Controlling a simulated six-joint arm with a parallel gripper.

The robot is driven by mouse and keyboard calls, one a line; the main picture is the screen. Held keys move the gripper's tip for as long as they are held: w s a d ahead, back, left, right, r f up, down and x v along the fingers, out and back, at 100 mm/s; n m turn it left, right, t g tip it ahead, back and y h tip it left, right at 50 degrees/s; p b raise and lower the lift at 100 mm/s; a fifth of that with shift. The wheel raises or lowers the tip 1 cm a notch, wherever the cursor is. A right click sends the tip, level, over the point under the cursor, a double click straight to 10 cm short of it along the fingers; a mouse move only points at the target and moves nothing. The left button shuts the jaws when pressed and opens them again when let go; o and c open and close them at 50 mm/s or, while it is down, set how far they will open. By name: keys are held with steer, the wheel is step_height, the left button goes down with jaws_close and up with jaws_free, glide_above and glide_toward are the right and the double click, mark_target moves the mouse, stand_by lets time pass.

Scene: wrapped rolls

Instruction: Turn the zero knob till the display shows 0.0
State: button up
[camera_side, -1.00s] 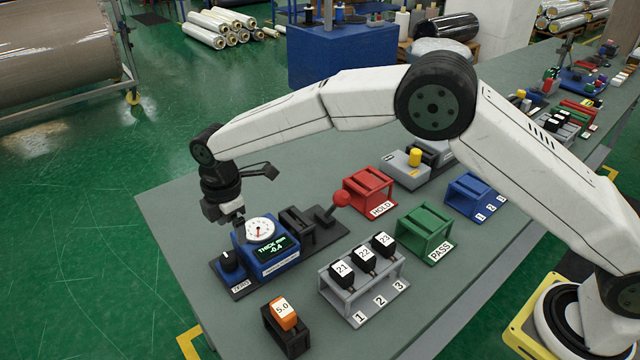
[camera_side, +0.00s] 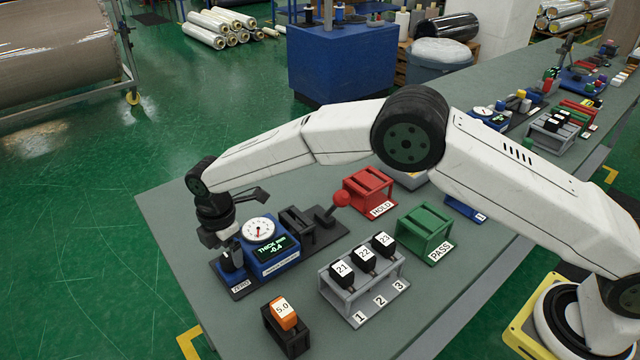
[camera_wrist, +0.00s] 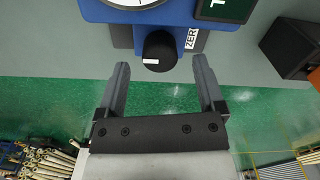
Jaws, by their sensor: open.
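In the wrist view the open fingers (camera_wrist: 161,67) point toward the knob, one on each side, with gaps. I cannot tell their height over it.
A dark fixture with a red ball lever (camera_side: 341,199) stands right of the gauge. An orange 5.0 block (camera_side: 284,318) sits in a black holder in front. A grey rack (camera_side: 362,290) holds blocks 21, 22 and 23. Red HOLD (camera_side: 368,190) and green PASS (camera_side: 424,232) bins stand farther right.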

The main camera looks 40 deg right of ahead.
mark_target(228, 257)
steer(key=shift+f, duration=1.5)
jaws_close()
